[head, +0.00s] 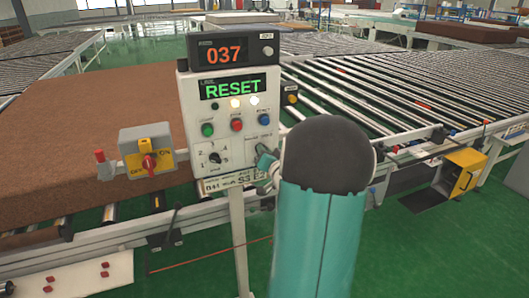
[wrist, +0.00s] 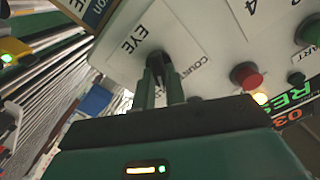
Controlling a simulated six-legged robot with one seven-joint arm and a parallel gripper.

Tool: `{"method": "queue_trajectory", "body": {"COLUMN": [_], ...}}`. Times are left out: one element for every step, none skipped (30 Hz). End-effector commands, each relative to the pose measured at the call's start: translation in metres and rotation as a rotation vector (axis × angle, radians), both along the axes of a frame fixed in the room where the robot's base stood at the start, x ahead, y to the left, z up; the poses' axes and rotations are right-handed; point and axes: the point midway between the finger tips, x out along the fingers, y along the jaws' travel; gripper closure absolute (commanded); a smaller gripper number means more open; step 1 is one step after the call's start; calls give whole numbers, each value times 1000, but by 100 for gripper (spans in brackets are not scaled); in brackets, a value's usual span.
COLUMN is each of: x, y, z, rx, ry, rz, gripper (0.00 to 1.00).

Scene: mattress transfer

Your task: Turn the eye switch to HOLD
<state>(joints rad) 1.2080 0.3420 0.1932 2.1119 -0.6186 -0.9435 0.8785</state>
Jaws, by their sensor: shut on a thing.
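The eye switch (wrist: 159,60) is a small black knob on the white panel, beside the printed word EYE in the wrist view. My gripper (wrist: 160,80) is shut on this knob, one finger on each side. The knob's pointer and any HOLD mark are hidden or unreadable, so I cannot tell its setting. In the head view my gripper (head: 266,163) reaches the lower right edge of the control box (head: 190,110), and my arm hides part of that area. The box display (head: 232,87) reads RESET in green.
A counter (head: 222,54) above reads 037. Green (head: 208,130), red (head: 237,125) and blue (head: 264,119) buttons and a numbered selector (head: 215,157) are close by. A yellow box with a red switch (head: 149,161) stands left. Roller conveyors (head: 370,95) and a brown mattress (head: 90,120) lie behind.

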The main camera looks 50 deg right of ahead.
Motion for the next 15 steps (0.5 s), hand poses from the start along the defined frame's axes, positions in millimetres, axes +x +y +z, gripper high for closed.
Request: {"method": "queue_trajectory", "body": {"x": [0,0,0,0,0,0,0,0,0,0,0,0,0,0,0], "y": [0,0,0,0,0,0,0,0,0,0,0,0,0,0,0], "z": [-1,-1,-1,-1,-1,-1,-1,-1,-1,-1,-1,-1,-1,-1,-1], "rx": [16,24,34,40,45,51,55,57,60,62,63,63,64,64,64], "ry": [-8,-13,-19,-22,-25,-28,-31,-33,-34,-35,-36,-36,-35,-35,-35], "rz": [0,0,0,0,0,0,0,0,0,0,0,0,0,0,0], "gripper": [100,100,100,100,100,100,100,100,100,100,100,100,100,100,100]}}
